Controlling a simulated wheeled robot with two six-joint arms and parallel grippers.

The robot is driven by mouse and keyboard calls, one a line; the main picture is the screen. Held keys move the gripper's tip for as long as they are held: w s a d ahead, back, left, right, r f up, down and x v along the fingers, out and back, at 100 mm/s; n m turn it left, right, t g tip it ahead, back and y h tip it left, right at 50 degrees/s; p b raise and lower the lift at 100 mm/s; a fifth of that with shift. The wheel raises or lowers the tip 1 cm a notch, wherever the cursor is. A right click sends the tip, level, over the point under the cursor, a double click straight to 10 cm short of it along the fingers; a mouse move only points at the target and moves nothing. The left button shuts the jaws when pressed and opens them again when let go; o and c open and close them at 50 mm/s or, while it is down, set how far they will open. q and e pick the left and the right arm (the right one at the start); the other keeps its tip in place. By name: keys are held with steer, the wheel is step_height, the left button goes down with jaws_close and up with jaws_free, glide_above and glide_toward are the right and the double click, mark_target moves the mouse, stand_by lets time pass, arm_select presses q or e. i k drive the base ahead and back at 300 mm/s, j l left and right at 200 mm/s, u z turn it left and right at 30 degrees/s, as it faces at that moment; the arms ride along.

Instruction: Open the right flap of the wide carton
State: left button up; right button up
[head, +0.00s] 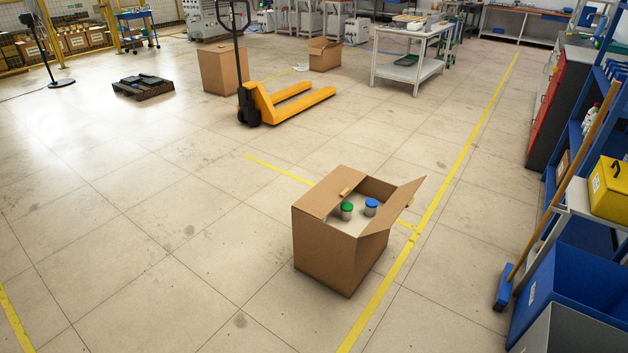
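A brown carton (325,248) stands on the floor right of centre in the head view. It is the nearest of several cartons and seems to be the wide one. Its left flap (318,194) lies roughly level over the left part of the top. Its right flap (397,206) stands out to the right, tilted upward and clear of the opening. Inside are a jar with a green lid (347,209) and a jar with a blue lid (371,206). Neither of my grippers is in view.
A yellow pallet jack (275,103) stands farther back, beside a closed carton (220,72). A broom (560,190), a blue bin (575,290) and shelving line the right side. A yellow floor line passes by the near carton.

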mark_target(323, 198)
steer(key=i+j+z, duration=0.2)
steer(key=i, duration=0.2)
steer(key=i+j+z, duration=0.25)
steer(key=i, duration=0.2)
steer(key=l, duration=0.1)
